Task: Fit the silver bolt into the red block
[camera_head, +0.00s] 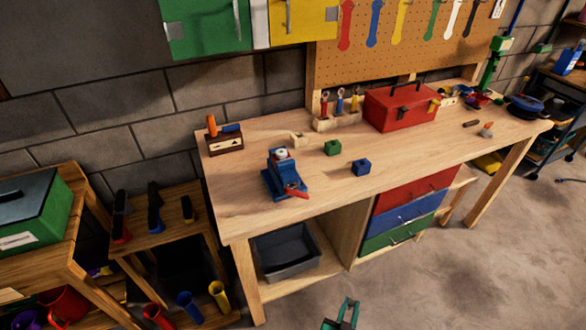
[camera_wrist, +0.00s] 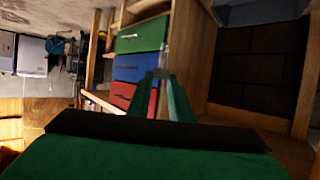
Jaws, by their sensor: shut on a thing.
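My gripper (camera_head: 342,314) shows green at the bottom edge of the head view, in front of and below the workbench. In the wrist view its green fingers (camera_wrist: 164,78) are closed together on a small grey piece (camera_wrist: 165,60), which looks like the silver bolt; its shape is unclear. I cannot clearly make out the red block. A blue vise (camera_head: 272,183) with a red handle stands on the bench, with a small pale and reddish thing at its top. Loose green (camera_head: 333,148), blue (camera_head: 361,168) and cream (camera_head: 298,138) blocks lie nearby.
The wooden workbench (camera_head: 240,205) has a red toolbox (camera_head: 400,108), a tool rack (camera_head: 337,124) and a small wooden box (camera_head: 225,144). Below it are a grey bin (camera_head: 285,262) and coloured drawers (camera_head: 403,215). Shelves stand left. Floor in front is clear.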

